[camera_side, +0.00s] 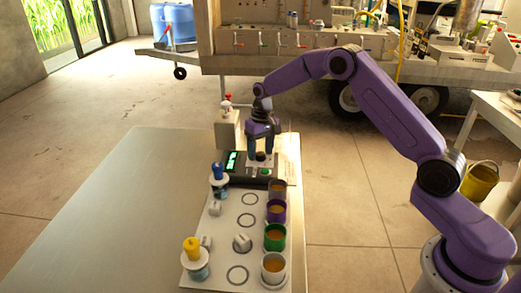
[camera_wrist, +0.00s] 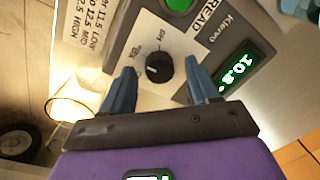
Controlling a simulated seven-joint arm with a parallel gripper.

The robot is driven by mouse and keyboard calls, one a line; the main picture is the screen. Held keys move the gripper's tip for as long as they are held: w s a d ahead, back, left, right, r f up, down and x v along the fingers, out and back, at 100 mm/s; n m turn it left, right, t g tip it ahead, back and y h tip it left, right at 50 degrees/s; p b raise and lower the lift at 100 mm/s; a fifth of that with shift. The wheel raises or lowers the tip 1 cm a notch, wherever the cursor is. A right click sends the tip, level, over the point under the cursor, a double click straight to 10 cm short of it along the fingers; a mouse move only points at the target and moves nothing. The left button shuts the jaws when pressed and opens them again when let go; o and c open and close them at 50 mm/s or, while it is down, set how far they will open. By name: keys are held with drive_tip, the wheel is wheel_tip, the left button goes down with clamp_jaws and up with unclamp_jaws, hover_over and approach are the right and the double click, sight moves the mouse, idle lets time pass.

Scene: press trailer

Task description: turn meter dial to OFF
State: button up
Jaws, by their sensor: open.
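The meter (camera_side: 250,170) is a dark box with a lit green display, standing at the far end of the table. Its dial (camera_wrist: 159,68) is a round black knob on a pale panel, with small printed labels around it; its exact setting is hard to read. My gripper (camera_wrist: 160,66) is open, with its blue fingers on either side of the dial and a gap visible on both sides. In the side view my gripper (camera_side: 261,150) points down over the meter, and its fingers hide part of the panel.
A green READ button (camera_wrist: 180,4) and the lit display (camera_wrist: 237,68) sit close to the dial. A white bottle-like item (camera_side: 227,125) stands behind the meter. Several coloured cups (camera_side: 275,237) and blue- and yellow-topped items (camera_side: 195,260) stand in front. The table's left side (camera_side: 110,220) is clear.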

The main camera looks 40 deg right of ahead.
drive_tip(key=c, duration=1)
drive_tip(key=shift+c, duration=0.2)
drive_tip(key=shift+n, duration=0.3)
drive_tip(key=n, duration=0.5)
drive_tip(key=shift+a, duration=0.1)
drive_tip(key=n, duration=0.6)
drive_tip(key=shift+w+n, duration=0.1)
drive_tip(key=shift+n, duration=0.2)
drive_tip(key=o, duration=1)
